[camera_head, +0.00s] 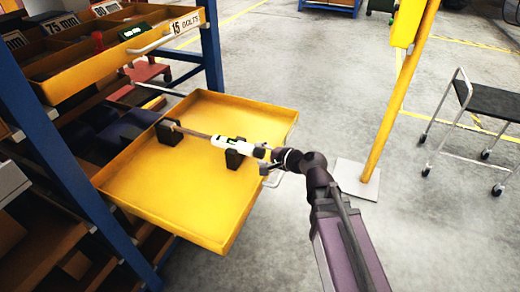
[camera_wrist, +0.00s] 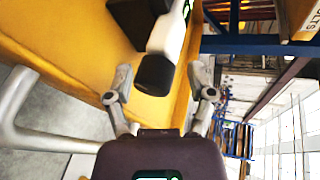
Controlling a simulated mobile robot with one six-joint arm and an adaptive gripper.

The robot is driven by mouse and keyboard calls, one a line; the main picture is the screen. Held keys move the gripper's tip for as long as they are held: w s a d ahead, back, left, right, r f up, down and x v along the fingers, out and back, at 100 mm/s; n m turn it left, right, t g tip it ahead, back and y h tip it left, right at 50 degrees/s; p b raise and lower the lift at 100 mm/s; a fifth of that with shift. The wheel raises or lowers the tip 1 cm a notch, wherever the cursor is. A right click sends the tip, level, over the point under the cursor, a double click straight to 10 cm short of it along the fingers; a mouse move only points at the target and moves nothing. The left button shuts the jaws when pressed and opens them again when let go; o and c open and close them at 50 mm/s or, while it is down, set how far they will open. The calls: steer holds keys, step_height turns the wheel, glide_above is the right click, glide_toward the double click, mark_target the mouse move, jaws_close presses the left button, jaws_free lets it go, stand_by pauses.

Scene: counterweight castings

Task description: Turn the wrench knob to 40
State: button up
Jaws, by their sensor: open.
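The wrench (camera_head: 222,143) has a thin shaft and a white and black body. It lies across two black supports (camera_head: 168,133) in the yellow tray. In the wrist view its white body (camera_wrist: 170,35) ends in a black knob (camera_wrist: 155,76). My gripper (camera_wrist: 160,80) is open, with one finger on each side of the knob's end and a visible gap on both sides. In the head view my gripper (camera_head: 268,158) is at the handle end of the wrench, by the tray's right side. Any scale marking is too small to read.
The pulled-out yellow tray (camera_head: 215,225) belongs to a blue-framed rack (camera_head: 212,50). A drawer (camera_head: 75,80) marked "15 BOLTS" hangs above. A grey handle (camera_wrist: 30,140) is left in the wrist view. A yellow post (camera_head: 400,95) and a cart (camera_head: 490,100) stand right.

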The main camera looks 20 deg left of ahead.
steer(key=s+d+r+n+g+h+p, duration=0.2)
steer(key=d+r+h+p, duration=0.4)
steer(key=d+r+p, duration=1.2)
steer(key=s+d+r+n+g+h+p, duration=0.2)
steer(key=d+r+h+p, duration=0.5)
steer(key=d+r+p, duration=1.1)
steer(key=d+n+g+p, duration=0.1)
steer(key=n+p, duration=0.1)
steer(key=p, duration=1)
steer(key=shift+s+d+r, duration=0.3)
steer(key=shift+r, duration=0.05)
steer(key=shift+c, duration=0.9)
